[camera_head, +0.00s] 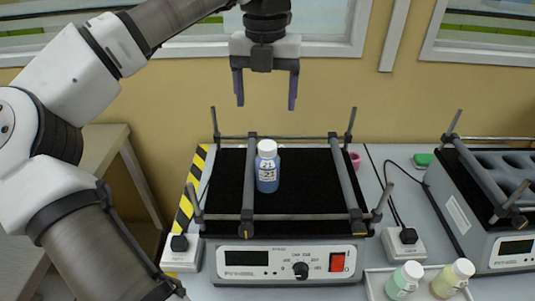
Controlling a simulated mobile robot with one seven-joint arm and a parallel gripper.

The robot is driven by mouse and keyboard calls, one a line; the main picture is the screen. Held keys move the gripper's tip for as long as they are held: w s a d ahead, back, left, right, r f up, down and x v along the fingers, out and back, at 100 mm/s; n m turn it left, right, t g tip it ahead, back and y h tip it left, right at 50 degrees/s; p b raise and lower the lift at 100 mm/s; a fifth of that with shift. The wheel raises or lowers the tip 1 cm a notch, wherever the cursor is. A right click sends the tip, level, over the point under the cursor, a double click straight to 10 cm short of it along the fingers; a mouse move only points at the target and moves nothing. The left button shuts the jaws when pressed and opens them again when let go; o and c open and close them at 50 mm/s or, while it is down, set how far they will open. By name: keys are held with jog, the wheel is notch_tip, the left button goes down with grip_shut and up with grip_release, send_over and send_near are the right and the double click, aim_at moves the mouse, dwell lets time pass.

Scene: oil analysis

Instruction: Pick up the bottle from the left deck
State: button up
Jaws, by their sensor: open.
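A blue bottle (267,168) with a white cap and a white label stands upright on the black deck (312,196) of a shaker, between its two long metal bars. My gripper (266,103) hangs above the bottle, pointing down. Its two fingers are spread apart with nothing between them. There is a gap between the fingertips and the bottle cap.
Metal posts and bars (347,178) frame the deck around the bottle. A second shaker (499,188) with a holed top stands at the right. A green bottle (404,281) and a yellow bottle (452,279) stand in a tray at the front right.

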aim_at(267, 145)
notch_tip(267, 145, down, 8)
jog(key=shift+s+r+p, duration=0.1)
jog(key=shift+s+p, duration=0.05)
jog(key=shift+p, duration=0.3)
jog(key=shift+d+f+p, duration=0.2)
jog(key=shift+f+p, duration=0.75)
jog(key=shift+f, duration=1.95)
jog(key=c, duration=1.5)
jog(key=shift+o, duration=0.2)
jog(key=shift+r, duration=0.1)
